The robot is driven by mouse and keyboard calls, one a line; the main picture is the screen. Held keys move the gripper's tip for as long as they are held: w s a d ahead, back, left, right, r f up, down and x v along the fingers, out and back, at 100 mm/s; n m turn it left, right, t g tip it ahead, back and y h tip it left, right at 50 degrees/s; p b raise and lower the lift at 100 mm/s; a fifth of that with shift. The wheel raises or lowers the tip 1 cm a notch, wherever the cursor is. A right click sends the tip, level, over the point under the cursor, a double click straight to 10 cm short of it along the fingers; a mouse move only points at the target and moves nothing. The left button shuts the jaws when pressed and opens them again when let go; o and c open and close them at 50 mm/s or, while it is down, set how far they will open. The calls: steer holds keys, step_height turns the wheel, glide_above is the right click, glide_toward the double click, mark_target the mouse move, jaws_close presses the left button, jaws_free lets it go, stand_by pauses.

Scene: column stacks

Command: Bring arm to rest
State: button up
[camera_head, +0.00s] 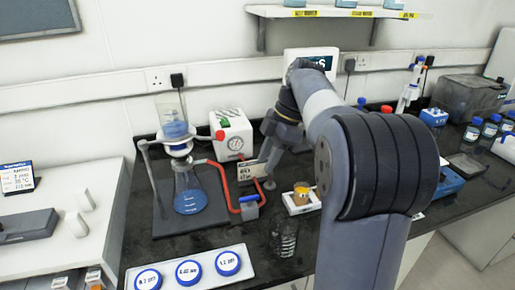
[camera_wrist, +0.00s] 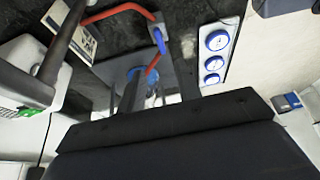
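My arm reaches up from the right foreground and bends over, with its wrist hanging down over the bench. In the wrist view a large dark body covers the lower half and hides much of the scene.
Left of my gripper stand a flask of blue liquid (camera_head: 190,195), a funnel (camera_head: 177,130) and red tubing (camera_head: 222,178). A shelf (camera_head: 272,11) hangs above.

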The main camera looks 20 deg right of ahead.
mark_target(250, 197)
steer(key=x, duration=1)
steer(key=shift+a+f+b, duration=0.25)
steer(key=shift+f+b, duration=0.05)
steer(key=shift+f, duration=0.05)
steer(key=shift+d+r, duration=0.1)
steer(key=shift+r, duration=0.05)
